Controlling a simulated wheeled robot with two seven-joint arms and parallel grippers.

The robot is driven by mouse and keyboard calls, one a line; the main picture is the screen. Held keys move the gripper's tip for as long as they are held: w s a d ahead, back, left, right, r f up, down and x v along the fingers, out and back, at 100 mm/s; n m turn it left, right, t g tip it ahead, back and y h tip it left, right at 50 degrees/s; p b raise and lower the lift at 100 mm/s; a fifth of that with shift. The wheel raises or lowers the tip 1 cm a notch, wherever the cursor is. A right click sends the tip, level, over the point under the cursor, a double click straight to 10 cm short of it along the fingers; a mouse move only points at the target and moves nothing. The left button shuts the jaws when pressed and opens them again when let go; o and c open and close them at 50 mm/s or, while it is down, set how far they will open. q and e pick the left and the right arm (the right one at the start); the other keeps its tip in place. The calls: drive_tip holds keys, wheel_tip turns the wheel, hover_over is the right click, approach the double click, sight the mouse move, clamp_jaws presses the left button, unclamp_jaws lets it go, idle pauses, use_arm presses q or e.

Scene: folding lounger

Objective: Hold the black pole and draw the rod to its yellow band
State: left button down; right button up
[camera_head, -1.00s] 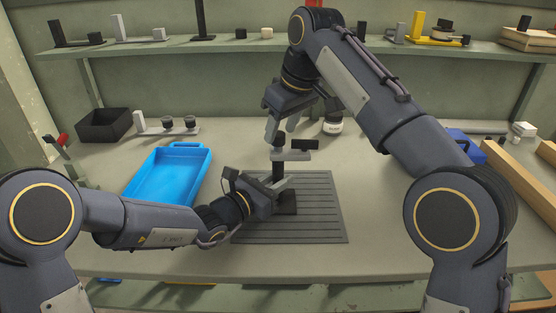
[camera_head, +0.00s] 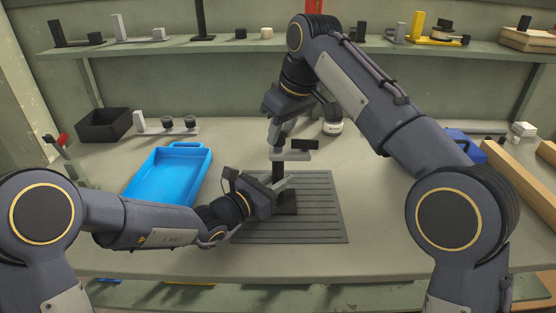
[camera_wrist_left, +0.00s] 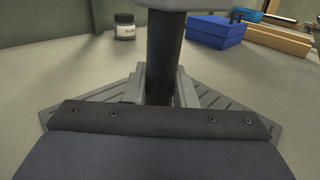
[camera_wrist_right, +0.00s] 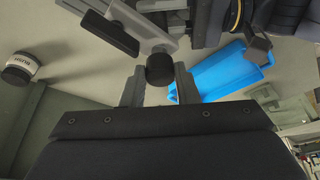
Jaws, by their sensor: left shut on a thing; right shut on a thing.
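The black pole (camera_head: 278,168) stands upright on a dark base (camera_head: 288,206) on the ribbed mat. My left gripper (camera_head: 279,186) is shut on the pole low down; the left wrist view shows the pole (camera_wrist_left: 164,65) between its fingers. A grey bracket (camera_head: 290,156) with a black block (camera_head: 306,144) sits at the pole's top. My right gripper (camera_head: 279,133) is shut from above on the rod's top end, just over the bracket. In the right wrist view a round black knob (camera_wrist_right: 160,69) lies at its fingertips. No yellow band shows on the rod.
The ribbed mat (camera_head: 325,222) lies under the pole. A blue tray (camera_head: 140,185) is to the left, a white jar (camera_head: 333,127) behind, a blue box (camera_head: 465,147) and wooden beams (camera_head: 520,180) to the right. A loaded shelf (camera_head: 220,45) runs across the back.

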drive_tip(key=shift+a, duration=0.1)
drive_tip(key=shift+r, duration=1.45)
drive_tip(key=o, duration=1)
